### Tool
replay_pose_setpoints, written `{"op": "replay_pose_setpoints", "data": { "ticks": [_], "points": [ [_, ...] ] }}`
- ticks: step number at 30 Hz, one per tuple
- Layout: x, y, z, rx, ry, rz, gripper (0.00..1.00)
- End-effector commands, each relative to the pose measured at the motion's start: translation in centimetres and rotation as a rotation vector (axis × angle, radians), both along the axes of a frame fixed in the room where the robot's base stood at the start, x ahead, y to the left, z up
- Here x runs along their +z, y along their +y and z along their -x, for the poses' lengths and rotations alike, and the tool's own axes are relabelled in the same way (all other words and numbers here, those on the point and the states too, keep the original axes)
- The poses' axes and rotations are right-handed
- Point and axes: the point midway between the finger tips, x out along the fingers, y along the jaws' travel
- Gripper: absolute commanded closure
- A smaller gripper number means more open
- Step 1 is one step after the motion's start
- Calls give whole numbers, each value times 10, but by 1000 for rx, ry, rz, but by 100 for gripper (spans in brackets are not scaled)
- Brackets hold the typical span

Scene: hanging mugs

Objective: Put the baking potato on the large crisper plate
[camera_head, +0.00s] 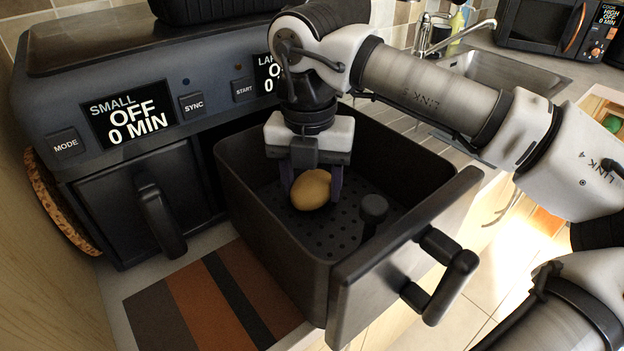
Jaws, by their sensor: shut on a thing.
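The baking potato (311,190) is yellow-brown and sits between the fingers of my gripper (311,188), which is shut on it. My gripper points down into the pulled-out large drawer (270,240) of the dark air fryer. The large crisper plate (335,235) is the dark perforated floor of that drawer, with a black knob (374,208) standing on it. The potato appears over the plate inside the drawer walls. I cannot tell whether its underside touches the plate. The finger tips are partly hidden behind the potato.
The small drawer (140,205) at left is shut. The large drawer's front and handle (440,275) jut out to the right. A striped mat (215,300) lies in front. A sink (505,75), a microwave (550,25) and an open drawer (605,105) are farther right.

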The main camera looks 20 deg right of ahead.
Motion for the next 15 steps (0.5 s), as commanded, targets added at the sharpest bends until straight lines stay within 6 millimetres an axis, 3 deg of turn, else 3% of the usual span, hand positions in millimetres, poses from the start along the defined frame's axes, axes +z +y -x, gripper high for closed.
{"op": "replay_pose_setpoints", "data": {
  "ticks": [5, 6, 11, 15],
  "points": [
    [-5, 0, 0, 0, 0, 0, 72],
    [-4, 0, 0, 0, 0, 0, 44],
    [-4, 0, 0, 0, 0, 0, 23],
    [-4, 0, 0, 0, 0, 0, 21]
  ]
}}
